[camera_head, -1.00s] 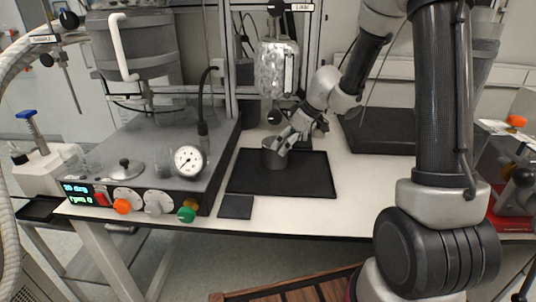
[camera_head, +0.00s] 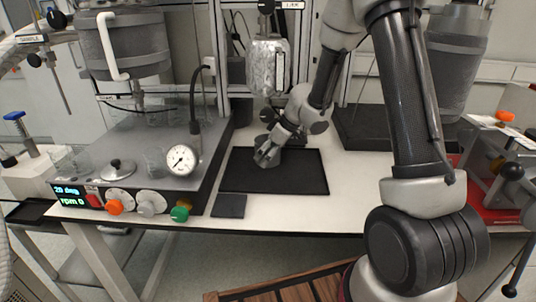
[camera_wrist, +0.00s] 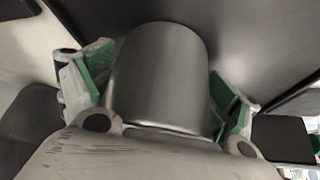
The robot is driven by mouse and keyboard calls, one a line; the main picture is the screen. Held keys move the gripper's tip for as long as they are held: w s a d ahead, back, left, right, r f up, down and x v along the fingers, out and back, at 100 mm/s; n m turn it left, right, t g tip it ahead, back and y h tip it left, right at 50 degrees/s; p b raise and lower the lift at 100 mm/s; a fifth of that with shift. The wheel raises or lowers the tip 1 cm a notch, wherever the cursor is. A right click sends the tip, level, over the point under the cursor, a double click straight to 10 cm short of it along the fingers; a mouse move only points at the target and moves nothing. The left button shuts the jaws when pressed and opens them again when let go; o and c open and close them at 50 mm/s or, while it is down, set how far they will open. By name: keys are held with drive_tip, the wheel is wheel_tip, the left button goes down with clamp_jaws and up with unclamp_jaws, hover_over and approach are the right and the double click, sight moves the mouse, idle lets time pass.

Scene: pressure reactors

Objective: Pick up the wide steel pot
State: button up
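The wide steel pot (camera_wrist: 158,80) is a plain grey metal cylinder, filling the middle of the wrist view. It is on the black mat (camera_head: 300,180) on the white bench. My gripper (camera_head: 266,158) is down at the pot and hides much of it in the head view. In the wrist view its two green-padded fingers are spread wide, one on each side of the pot. The pads lie very close to the wall; a narrow wedge of space shows at the left. Firm contact cannot be made out.
Left of the mat stands a grey hotplate unit (camera_head: 150,150) with a gauge (camera_head: 182,160) and coloured knobs. A small black pad (camera_head: 229,206) lies in front. A metal vessel (camera_head: 268,68) hangs behind the mat. The bench right of the mat is clear.

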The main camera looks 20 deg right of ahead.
drive_tip(key=shift+s+f, duration=0.1)
drive_tip(key=c, duration=0.3)
drive_tip(key=shift+c, duration=0.2)
